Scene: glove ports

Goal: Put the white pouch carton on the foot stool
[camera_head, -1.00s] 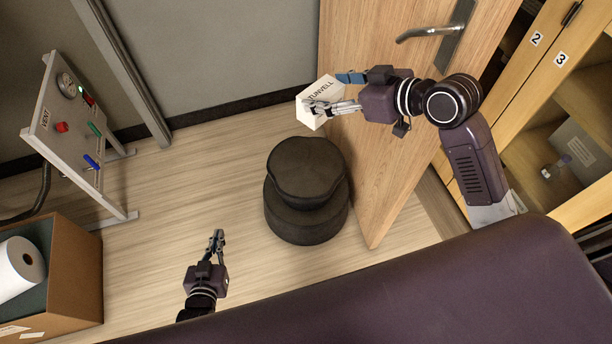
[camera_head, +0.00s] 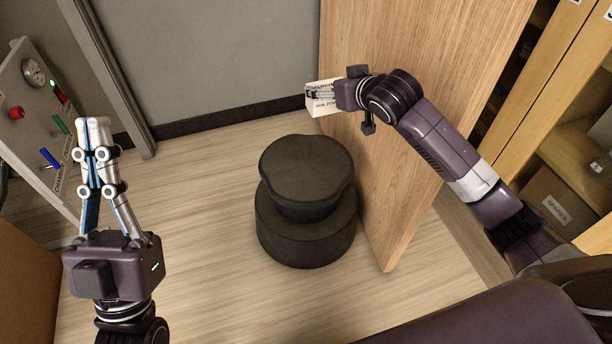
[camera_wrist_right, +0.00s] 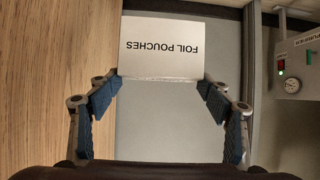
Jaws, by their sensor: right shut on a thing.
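The white pouch carton (camera_head: 324,97) is in my right gripper (camera_head: 322,95), up and to the right of the stool in the head view, beside the door. In the right wrist view the carton (camera_wrist_right: 161,47) sits between the fingertips, its "FOIL POUCHES" label upside down. The dark round foot stool (camera_head: 305,215) stands on the floor at the middle of the head view, its top bare. The carton appears apart from it. My left gripper (camera_head: 96,130) is at the left, raised and empty, its fingers together.
A wooden door (camera_head: 410,130) stands open just right of the stool. A grey panel with gauge and knobs (camera_head: 35,110) is at the left. Shelves with a box labelled "SPARES" (camera_head: 556,207) are at the right. Floor left of the stool is clear.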

